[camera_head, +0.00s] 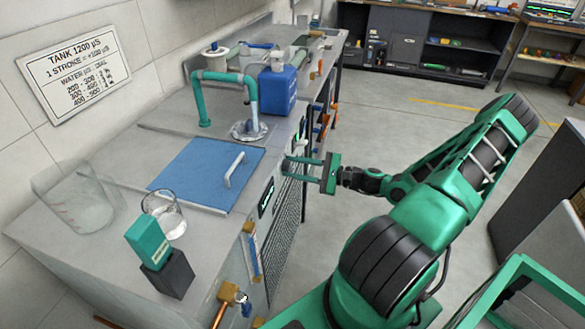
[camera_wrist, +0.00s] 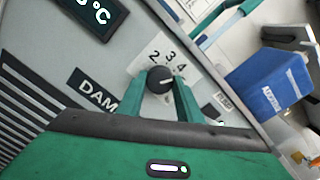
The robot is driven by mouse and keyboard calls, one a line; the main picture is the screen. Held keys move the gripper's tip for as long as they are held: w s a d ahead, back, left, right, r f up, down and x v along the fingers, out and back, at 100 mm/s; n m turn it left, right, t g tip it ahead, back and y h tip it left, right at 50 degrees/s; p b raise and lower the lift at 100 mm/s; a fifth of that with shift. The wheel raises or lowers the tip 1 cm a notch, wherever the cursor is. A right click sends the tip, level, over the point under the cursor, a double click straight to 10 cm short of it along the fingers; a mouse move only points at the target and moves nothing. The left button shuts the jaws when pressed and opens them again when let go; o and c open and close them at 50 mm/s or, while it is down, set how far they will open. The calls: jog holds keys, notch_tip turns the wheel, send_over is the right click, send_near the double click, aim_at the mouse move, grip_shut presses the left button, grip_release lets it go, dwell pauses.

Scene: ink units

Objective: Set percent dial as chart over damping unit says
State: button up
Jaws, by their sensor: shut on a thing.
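The chart (camera_head: 75,66) hangs on the wall at the upper left in the head view. It reads "TANK 1200 µS", a stroke line and water ranges from 200-300 up to 400-500; its dial column is too small to read surely. The round black dial (camera_wrist: 159,80) is on a grey panel beside a label starting "DAM" (camera_wrist: 97,95). A white scale (camera_wrist: 165,52) above it shows 2, 3 and 4. The dial's light mark seems to point right, toward the 4 side. My gripper (camera_head: 287,165) is shut on the dial, one finger on each side (camera_wrist: 158,88).
A temperature display (camera_wrist: 93,12) sits on the panel. On the counter are a blue lid (camera_head: 205,172), a glass of water (camera_head: 165,215), a green tap pipe (camera_head: 225,78) and a blue canister (camera_head: 277,88). The floor (camera_head: 400,115) beyond my arm is clear.

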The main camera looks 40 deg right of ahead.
jog(key=shift+d+n, duration=0.15)
jog(key=shift+n, duration=0.45)
jog(key=o, duration=1)
jog(key=shift+o, duration=0.2)
jog(key=v, duration=1)
jog(key=shift+s+d, duration=0.2)
jog(key=shift+s, duration=0.05)
